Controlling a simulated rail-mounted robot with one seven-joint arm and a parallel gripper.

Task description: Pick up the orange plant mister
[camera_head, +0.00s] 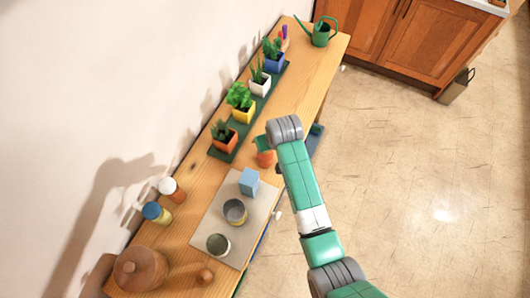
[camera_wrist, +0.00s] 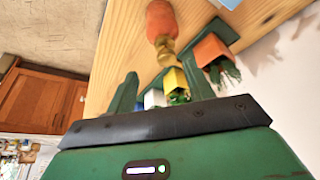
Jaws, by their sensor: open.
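The orange plant mister (camera_wrist: 160,18) has a rounded orange body and a brass-coloured neck and head. In the wrist view it lies at the top, beyond the fingertips, with its head towards my gripper. In the head view its orange body (camera_head: 266,159) shows on the wooden bench, just below my gripper (camera_head: 262,144) and partly hidden by it. In the wrist view my gripper (camera_wrist: 160,68) is open, its two green fingers apart and empty. I cannot tell from these views exactly how far the fingers are from the mister.
Potted plants in orange (camera_head: 225,141), yellow (camera_head: 243,113), white (camera_head: 260,86) and blue pots stand on a green tray along the wall. A light blue box (camera_head: 249,181) and tins stand on a grey board (camera_head: 208,216). A green watering can (camera_head: 320,34) stands at the far end.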

